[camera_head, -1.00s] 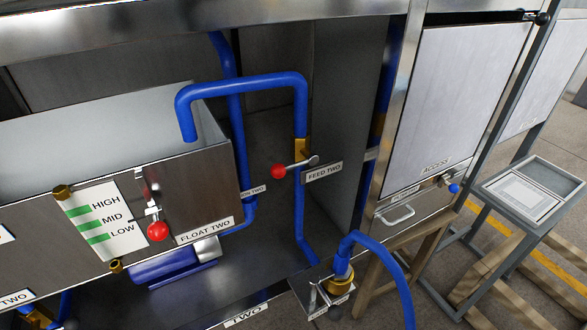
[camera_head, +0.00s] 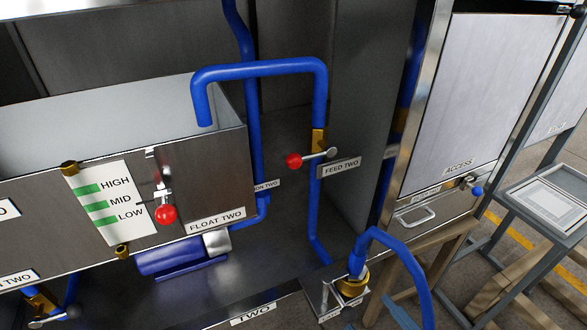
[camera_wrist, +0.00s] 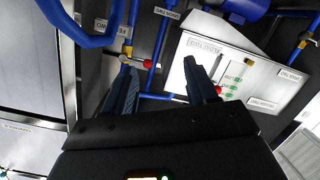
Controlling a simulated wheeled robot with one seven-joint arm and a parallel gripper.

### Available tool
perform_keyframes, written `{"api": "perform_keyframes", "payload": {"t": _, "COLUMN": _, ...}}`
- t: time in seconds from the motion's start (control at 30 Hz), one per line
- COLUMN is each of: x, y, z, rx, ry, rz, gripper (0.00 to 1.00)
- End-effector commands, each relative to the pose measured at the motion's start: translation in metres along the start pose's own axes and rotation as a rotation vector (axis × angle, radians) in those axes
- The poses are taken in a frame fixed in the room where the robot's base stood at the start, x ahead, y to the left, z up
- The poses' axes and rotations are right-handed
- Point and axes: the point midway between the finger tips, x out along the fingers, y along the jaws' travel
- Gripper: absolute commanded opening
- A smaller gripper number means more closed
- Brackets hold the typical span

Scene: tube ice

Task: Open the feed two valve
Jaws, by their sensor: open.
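The feed two valve has a brass body (camera_head: 318,140) on a vertical blue pipe. Its lever lies roughly level across the pipe, with a red ball knob (camera_head: 293,161) at the left end. The FEED TWO label (camera_head: 340,168) is just right of it. In the wrist view, which is turned nearly upside down, the red knob (camera_wrist: 149,63) shows beyond the fingertips, between them and nearer the left finger. My gripper (camera_wrist: 158,68) is open and empty, with the knob apart from both fingers as far as I can tell. My gripper is outside the head view.
Left of the valve is the FLOAT TWO tank (camera_head: 215,165) with its own red knob (camera_head: 166,214). A blue pipe (camera_head: 258,66) arches above the valve. A dark metal panel (camera_head: 368,90) stands close to its right. A blue hose (camera_head: 405,255) loops at lower right.

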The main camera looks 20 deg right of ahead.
Motion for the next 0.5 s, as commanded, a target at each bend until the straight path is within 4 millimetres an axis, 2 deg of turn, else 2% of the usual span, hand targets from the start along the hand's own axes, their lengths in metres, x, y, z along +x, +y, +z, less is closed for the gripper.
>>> {"api": "perform_keyframes", "payload": {"t": 0.03, "x": 0.022, "y": -0.001, "z": -0.002, "rx": -0.042, "ry": 0.016, "rz": 0.012, "gripper": 0.57}}
{"api": "perform_keyframes", "payload": {"t": 0.2, "x": 0.08, "y": 0.003, "z": -0.02, "rx": -0.185, "ry": 0.033, "rz": 0.058, "gripper": 0.57}}
{"api": "perform_keyframes", "payload": {"t": 0.4, "x": 0.142, "y": 0.016, "z": -0.054, "rx": -0.338, "ry": 0.04, "rz": 0.138, "gripper": 0.57}}
{"api": "perform_keyframes", "payload": {"t": 0.5, "x": 0.167, "y": 0.024, "z": -0.074, "rx": -0.4, "ry": 0.038, "rz": 0.181, "gripper": 0.57}}
